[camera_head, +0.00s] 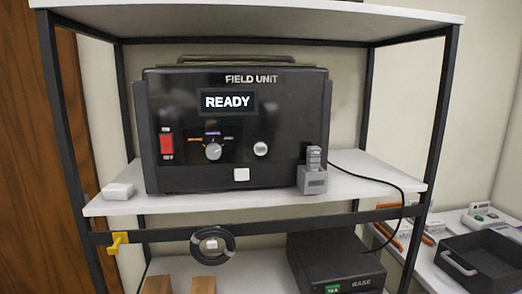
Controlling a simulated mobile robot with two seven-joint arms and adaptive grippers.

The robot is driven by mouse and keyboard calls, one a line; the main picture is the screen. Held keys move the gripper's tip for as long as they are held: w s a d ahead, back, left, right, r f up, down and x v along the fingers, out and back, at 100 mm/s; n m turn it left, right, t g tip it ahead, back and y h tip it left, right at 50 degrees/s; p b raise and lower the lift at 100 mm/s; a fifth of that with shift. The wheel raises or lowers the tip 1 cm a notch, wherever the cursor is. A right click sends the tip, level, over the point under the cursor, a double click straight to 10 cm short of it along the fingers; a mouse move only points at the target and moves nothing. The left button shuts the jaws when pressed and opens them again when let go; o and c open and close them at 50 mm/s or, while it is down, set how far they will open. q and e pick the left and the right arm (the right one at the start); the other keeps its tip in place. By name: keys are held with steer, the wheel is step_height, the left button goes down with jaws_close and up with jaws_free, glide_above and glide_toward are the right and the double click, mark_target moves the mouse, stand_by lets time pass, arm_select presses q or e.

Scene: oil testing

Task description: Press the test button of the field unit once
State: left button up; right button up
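The field unit (285,115) is a black box with a top handle, standing upright on the middle shelf. Its display (229,101) reads READY. A red rocker switch (167,144) is at the left of its front. A grey selector knob (213,151) with coloured marks sits left of centre. Any lettering by these is too small to read, so I cannot tell which is the test button. Neither gripper is in view.
A grey probe or plug (313,161) stands at the unit's lower right, with a black cable (390,184) near it. The shelf (385,176) has dark posts. A white block (118,191) lies left. Below are a black coil (212,245) and a black box (340,262). A tray (484,262) is right.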

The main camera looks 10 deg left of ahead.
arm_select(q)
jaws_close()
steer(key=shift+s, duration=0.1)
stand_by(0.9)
